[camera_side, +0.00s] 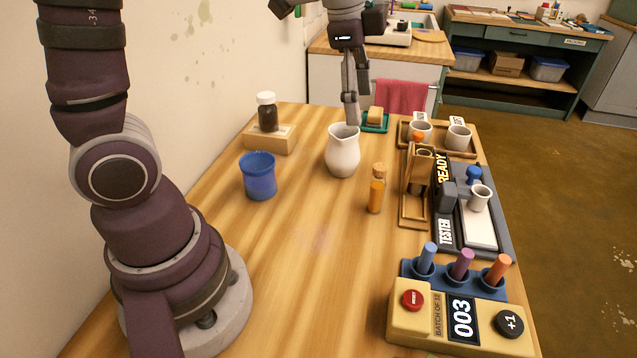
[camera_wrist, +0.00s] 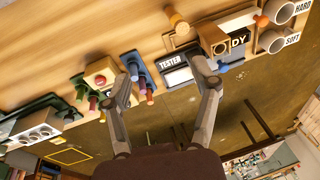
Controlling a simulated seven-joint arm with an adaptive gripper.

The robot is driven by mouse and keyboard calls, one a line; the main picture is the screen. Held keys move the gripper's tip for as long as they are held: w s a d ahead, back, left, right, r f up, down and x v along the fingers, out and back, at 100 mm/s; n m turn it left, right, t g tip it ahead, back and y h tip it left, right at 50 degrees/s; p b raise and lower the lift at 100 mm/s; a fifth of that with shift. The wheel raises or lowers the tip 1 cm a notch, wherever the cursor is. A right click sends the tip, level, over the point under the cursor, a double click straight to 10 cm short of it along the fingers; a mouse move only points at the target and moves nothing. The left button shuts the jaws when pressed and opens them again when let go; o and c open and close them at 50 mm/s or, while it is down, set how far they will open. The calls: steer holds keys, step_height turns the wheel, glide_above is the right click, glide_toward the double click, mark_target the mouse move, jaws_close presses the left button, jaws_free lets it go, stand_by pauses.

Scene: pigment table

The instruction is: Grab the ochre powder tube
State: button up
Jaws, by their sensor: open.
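The ochre powder tube (camera_side: 376,196) stands upright on the wooden table, with a cork in its top, right of the white pitcher. In the wrist view a tan, round-ended thing near the top edge looks like this tube (camera_wrist: 178,20). My gripper (camera_side: 351,108) hangs above the table behind the pitcher, with nothing between its fingers. It is apart from the tube, higher and farther back. In the wrist view my gripper (camera_wrist: 163,74) has its two fingers spread wide, and the tube lies beyond the fingertips.
The white pitcher (camera_side: 342,155) stands close left of the tube. A blue cup (camera_side: 258,177) and a dark jar (camera_side: 267,112) on a block are farther left. A wooden stand (camera_side: 414,190) and the tester (camera_side: 476,225) are right. A counter box (camera_side: 460,320) with colored sticks is in front.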

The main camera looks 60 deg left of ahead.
mark_target(378, 185)
steer(key=w+f+m+g, duration=0.1)
steer(key=w+f+m, duration=0.1)
steer(key=m, duration=0.1)
steer(key=w+a+f+m, duration=0.1)
steer(key=w+f+m, duration=0.1)
steer(key=f, duration=0.1)
steer(key=w+f+m+g, duration=0.1)
steer(key=w+f+m, duration=0.2)
steer(key=shift+a+f+m+g, duration=0.1)
steer(key=shift+a+m+g, duration=0.2)
steer(key=shift+a, duration=0.05)
steer(key=f, duration=1)
steer(key=shift+d, duration=0.25)
jaws_close()
